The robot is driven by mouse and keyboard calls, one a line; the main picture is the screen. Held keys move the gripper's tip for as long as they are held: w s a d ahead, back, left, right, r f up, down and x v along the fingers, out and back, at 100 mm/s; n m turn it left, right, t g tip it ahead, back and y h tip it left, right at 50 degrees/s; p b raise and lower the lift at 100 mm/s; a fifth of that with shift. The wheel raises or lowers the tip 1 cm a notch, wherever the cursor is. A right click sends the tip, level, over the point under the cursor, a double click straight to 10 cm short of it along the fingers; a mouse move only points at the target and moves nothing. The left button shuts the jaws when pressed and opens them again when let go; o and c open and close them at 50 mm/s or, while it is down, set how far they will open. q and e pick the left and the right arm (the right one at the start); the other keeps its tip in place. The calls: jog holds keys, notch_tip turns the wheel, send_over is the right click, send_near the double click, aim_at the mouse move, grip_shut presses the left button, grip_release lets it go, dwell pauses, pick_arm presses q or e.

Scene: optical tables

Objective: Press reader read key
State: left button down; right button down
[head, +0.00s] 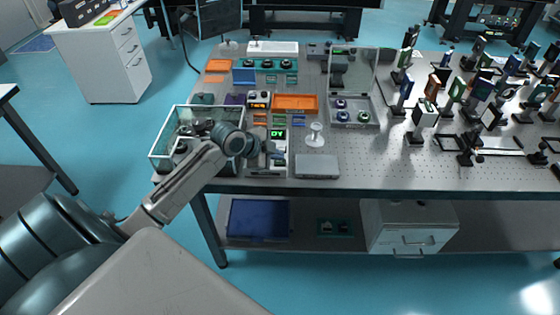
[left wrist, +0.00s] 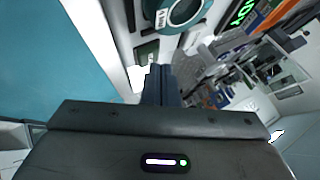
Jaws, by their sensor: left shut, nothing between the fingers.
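The reader (head: 280,146) stands near the front edge of the optical table, left of centre. Its green display, partly cut off by my arm, shows letters ending in "DY"; the display also shows at the top of the left wrist view (left wrist: 241,12). My left gripper (head: 268,151) is at the reader's left side in the head view, shut and empty. Its closed fingers (left wrist: 160,80) point at a pale panel with a round teal-and-white part (left wrist: 184,12) and a small dark green patch (left wrist: 147,50). I cannot tell which part is the read key, or whether the fingertips touch anything. My right gripper is out of view.
A glass-walled bin (head: 163,141) stands left, under my left forearm. A flat grey case (head: 317,167) and a white stand (head: 316,135) are right of the reader. An orange tray (head: 295,102) lies behind. Many optical mounts fill the table's right side.

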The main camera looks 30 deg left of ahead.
aim_at(276, 162)
pick_arm(q)
jog(key=shift+f, duration=0.4)
jog(key=shift+r, duration=0.1)
dwell(0.4)
jog(key=shift+r+p, duration=0.5)
jog(key=shift+r, duration=0.3)
notch_tip(276, 162, up, 5)
jog(key=p, duration=0.4)
dwell(0.6)
